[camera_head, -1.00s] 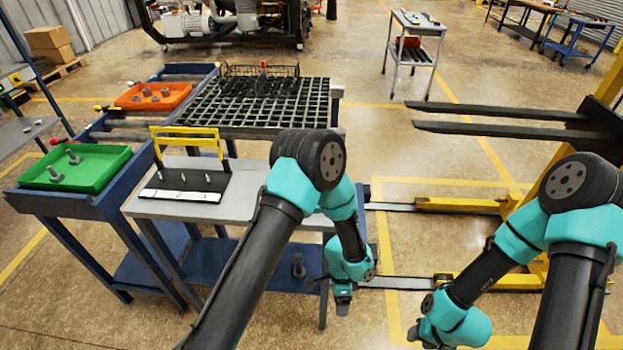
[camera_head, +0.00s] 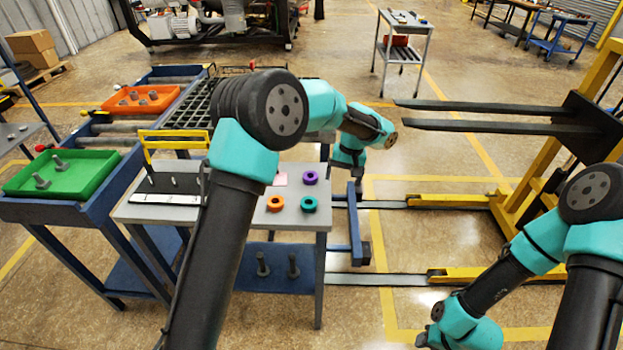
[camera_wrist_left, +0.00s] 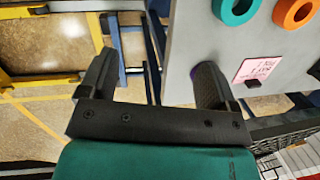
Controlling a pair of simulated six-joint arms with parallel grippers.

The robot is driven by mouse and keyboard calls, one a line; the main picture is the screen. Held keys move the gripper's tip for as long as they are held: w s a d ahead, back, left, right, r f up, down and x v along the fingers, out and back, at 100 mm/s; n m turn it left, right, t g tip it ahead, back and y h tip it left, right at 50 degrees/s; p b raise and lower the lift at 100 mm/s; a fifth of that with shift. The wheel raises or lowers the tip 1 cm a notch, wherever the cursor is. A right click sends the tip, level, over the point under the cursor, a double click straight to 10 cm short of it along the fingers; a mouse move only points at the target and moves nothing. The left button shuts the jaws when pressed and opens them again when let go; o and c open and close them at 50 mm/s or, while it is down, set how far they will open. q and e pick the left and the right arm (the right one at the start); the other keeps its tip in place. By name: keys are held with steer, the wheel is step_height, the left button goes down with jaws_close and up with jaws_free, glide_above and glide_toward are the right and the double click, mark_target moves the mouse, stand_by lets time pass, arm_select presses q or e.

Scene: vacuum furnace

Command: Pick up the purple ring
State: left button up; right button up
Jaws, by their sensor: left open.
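The purple ring (camera_head: 310,177) lies flat on the right end of the grey table (camera_head: 245,213), near its right edge. My left gripper (camera_head: 357,184) is open and empty, just right of the ring and the table edge in the head view. In the left wrist view, the open fingers of my left gripper (camera_wrist_left: 150,78) spread apart. One finger covers part of the table top, and only a faint purple sliver shows behind it, so the ring is mostly hidden there. My right gripper (camera_head: 424,341) is low at the bottom right, with its fingers unclear.
An orange ring (camera_head: 275,203) and a teal ring (camera_head: 309,203) lie near the purple one, beside a pink note (camera_head: 280,179). A black stand with a yellow handle (camera_head: 178,134) is further left. Yellow lift equipment (camera_head: 520,210) stands right; floor lies between.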

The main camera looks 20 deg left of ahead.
arm_select(q)
steer(key=w+a+r+n+t+h, duration=0.1)
steer(key=w+a+r+n, duration=0.3)
steer(key=a+r+n, duration=0.7)
steer(key=n, duration=0.3)
steer(key=shift+w+a+r+t+h, duration=0.15)
steer(key=shift+w+r+t+h, duration=0.05)
steer(key=shift+t+h, duration=0.1)
glide_above(310, 175)
steer(key=s, duration=0.1)
steer(key=f, duration=1.2)
steer(key=shift+s+d+f, duration=0.1)
steer(key=shift+d, duration=0.2)
steer(key=shift+a+f, duration=0.1)
steer(key=shift+f, duration=2.5)
steer(key=c, duration=1.2)
